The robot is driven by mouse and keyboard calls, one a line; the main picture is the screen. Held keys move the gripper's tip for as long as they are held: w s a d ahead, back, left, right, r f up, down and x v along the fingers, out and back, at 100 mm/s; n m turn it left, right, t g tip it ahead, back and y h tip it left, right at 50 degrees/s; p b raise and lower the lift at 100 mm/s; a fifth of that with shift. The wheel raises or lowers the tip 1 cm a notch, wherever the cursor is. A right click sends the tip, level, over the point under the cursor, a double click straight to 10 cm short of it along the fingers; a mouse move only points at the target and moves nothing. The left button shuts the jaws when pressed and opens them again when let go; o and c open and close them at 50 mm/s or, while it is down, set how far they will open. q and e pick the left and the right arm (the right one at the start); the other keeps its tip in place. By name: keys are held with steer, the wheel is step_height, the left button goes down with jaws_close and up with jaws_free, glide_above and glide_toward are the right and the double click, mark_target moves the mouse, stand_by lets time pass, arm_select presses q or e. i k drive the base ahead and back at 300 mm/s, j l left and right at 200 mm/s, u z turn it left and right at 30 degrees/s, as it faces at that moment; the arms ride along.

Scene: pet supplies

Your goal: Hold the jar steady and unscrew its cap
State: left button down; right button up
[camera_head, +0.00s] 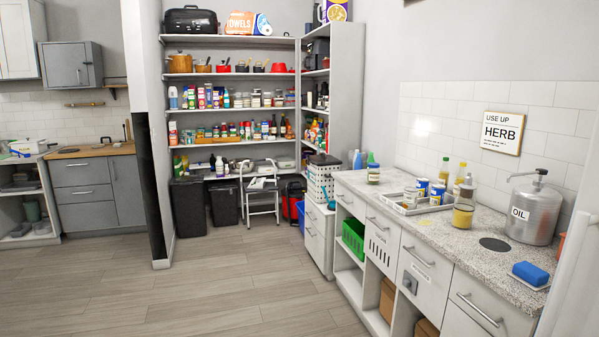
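A small jar (374,174) with a pale label and a dark lid stands upright at the far end of the speckled counter (420,222) on the right. A larger jar or bottle (463,214) with yellowish contents stands upright nearer, beside the tray. I cannot tell which of the two the task names. The top of each looks closed, but the caps are too small to make out well. Neither of my grippers is in view, and nothing touches either jar.
A grey tray (398,206) with cans and bottles stands between the jars. A metal oil canister (533,212) and a blue sponge (530,272) are nearer on the counter. Crowded shelves (232,134) and a step stool (262,196) are behind. The wooden floor (200,290) is clear.

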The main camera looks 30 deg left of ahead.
mark_target(373, 175)
steer(key=u, duration=0.5)
steer(key=i+j+z, duration=0.15)
steer(key=i+j, duration=0.25)
steer(key=i, duration=0.35)
steer(key=i+j+z, duration=0.15)
steer(key=i+j, duration=0.35)
steer(key=i, duration=0.25)
steer(key=i+j+z, duration=0.15)
steer(key=i+j, duration=0.4)
steer(key=i, duration=0.2)
